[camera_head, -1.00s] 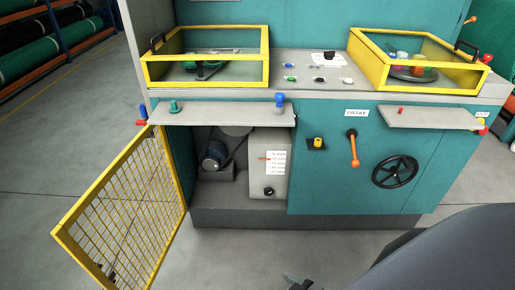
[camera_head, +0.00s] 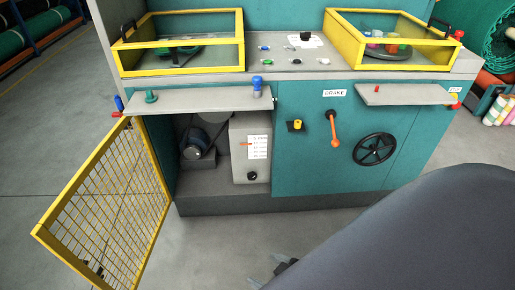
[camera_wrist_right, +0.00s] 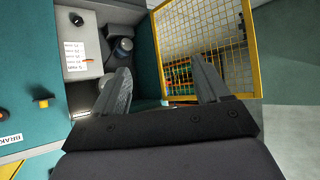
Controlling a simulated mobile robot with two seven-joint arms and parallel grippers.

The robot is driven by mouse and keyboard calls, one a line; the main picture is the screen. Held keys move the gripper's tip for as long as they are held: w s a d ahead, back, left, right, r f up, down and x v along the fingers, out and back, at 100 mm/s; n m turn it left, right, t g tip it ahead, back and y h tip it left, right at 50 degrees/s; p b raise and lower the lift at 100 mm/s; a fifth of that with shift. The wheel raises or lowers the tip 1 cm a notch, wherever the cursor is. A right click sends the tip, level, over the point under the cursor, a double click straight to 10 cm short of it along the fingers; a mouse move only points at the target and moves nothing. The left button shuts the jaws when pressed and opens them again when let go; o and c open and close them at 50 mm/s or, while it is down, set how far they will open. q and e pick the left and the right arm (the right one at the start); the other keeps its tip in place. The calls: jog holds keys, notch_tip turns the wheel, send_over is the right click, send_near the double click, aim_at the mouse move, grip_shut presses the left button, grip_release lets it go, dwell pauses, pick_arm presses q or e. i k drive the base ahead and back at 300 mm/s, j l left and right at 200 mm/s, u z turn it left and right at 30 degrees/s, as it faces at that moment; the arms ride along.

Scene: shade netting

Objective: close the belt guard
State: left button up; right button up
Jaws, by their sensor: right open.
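The belt guard (camera_head: 110,200) is a yellow-framed mesh door. It stands swung wide open at the left of the machine's lower opening, leaning out toward the lower left. A small dark part shows near its lower free end. In the right wrist view the guard (camera_wrist_right: 205,45) shows beyond the fingers. My right gripper (camera_head: 275,272) is low in front of the machine, right of the guard and apart from it. In the right wrist view its fingers (camera_wrist_right: 162,88) are spread with nothing between them. My left gripper is not in view.
The uncovered opening holds a motor (camera_head: 197,143) with a belt and a grey box (camera_head: 251,147). A grey shelf (camera_head: 205,101) juts out above it. A brake lever (camera_head: 334,130) and black handwheel (camera_head: 375,149) are to the right. The floor (camera_head: 210,245) between guard and gripper is clear.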

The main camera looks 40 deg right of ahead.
aim_at(40, 232)
jog(key=j+z, duration=0.25)
jog(key=j, duration=0.45)
jog(key=j+z, duration=0.25)
jog(key=j, duration=0.45)
jog(key=j+z, duration=0.45)
jog(key=j, duration=0.3)
jog(key=j+z, duration=0.45)
jog(key=j, duration=0.25)
jog(key=i+j+z, duration=0.2)
jog(key=j, duration=0.25)
jog(key=i+j+z, duration=0.15)
jog(key=j, duration=0.25)
jog(key=j+z, duration=0.2)
jog(key=j, duration=0.25)
jog(key=i+j+z, duration=0.15)
jog(key=j, duration=0.35)
